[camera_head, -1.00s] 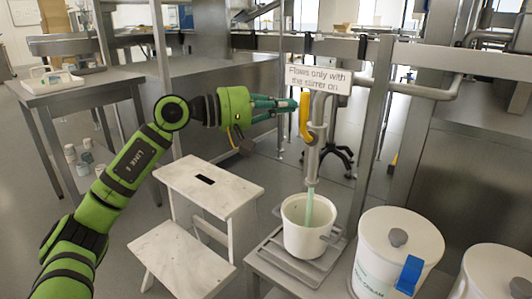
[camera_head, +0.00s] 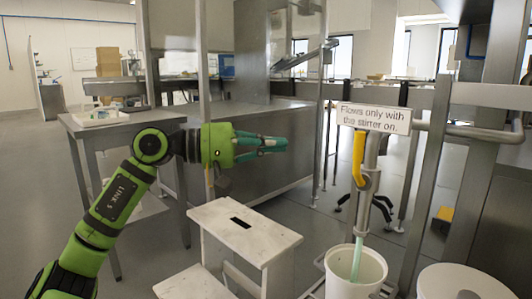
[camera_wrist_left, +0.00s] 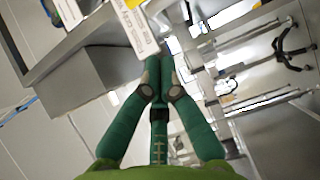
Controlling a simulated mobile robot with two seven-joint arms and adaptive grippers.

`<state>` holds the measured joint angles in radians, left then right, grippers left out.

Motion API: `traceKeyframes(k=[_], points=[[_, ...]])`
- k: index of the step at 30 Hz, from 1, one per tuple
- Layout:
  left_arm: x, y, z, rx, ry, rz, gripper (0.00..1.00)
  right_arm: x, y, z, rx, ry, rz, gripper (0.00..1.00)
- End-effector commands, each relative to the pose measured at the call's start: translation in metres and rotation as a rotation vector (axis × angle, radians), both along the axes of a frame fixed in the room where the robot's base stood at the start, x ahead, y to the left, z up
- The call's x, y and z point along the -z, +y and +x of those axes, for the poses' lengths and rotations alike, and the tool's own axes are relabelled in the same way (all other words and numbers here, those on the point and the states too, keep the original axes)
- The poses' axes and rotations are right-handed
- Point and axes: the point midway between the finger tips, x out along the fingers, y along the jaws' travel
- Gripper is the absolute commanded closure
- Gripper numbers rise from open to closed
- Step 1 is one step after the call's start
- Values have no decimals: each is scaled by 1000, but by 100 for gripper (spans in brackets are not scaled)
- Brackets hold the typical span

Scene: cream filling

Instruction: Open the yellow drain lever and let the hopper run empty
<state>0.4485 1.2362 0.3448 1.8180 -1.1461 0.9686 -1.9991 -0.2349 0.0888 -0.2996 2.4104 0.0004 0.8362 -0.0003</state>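The yellow drain lever (camera_head: 358,160) points upright on a grey metal outlet pipe (camera_head: 368,200), under a sign (camera_head: 373,118) reading "Flows only with the stirrer on." A pale green stream (camera_head: 357,258) runs from the pipe down into a white bucket (camera_head: 341,288). My left gripper (camera_head: 284,143) is left of the lever, clearly apart from it in the picture. In the left wrist view its green fingers (camera_wrist_left: 159,66) meet at the tips with nothing seen between them. The hopper cannot be made out. My right gripper is out of view.
A white step stool (camera_head: 245,228) stands below my left gripper. A lidded white tub (camera_head: 462,284) is right of the bucket. A steel table (camera_head: 90,128) is behind my left arm. Metal posts and rails frame the outlet. The wrist view shows part of a lettered white sign (camera_wrist_left: 136,28).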

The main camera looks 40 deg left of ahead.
Motion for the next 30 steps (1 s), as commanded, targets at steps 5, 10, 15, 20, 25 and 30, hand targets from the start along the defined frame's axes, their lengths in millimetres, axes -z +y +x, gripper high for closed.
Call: traceKeyframes(k=[5,10,15,20,25,30], points=[[1,7,-8,-1,0,-1,100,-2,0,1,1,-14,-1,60],[0,8,-10,0,1,-1,100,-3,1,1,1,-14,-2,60],[0,8,-10,-1,1,-1,100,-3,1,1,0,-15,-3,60],[0,8,-10,-1,1,-1,100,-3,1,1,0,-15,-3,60],[2,6,-9,6,8,-9,100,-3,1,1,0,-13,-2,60],[41,-32,-3,124,189,-216,100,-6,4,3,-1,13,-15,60]])
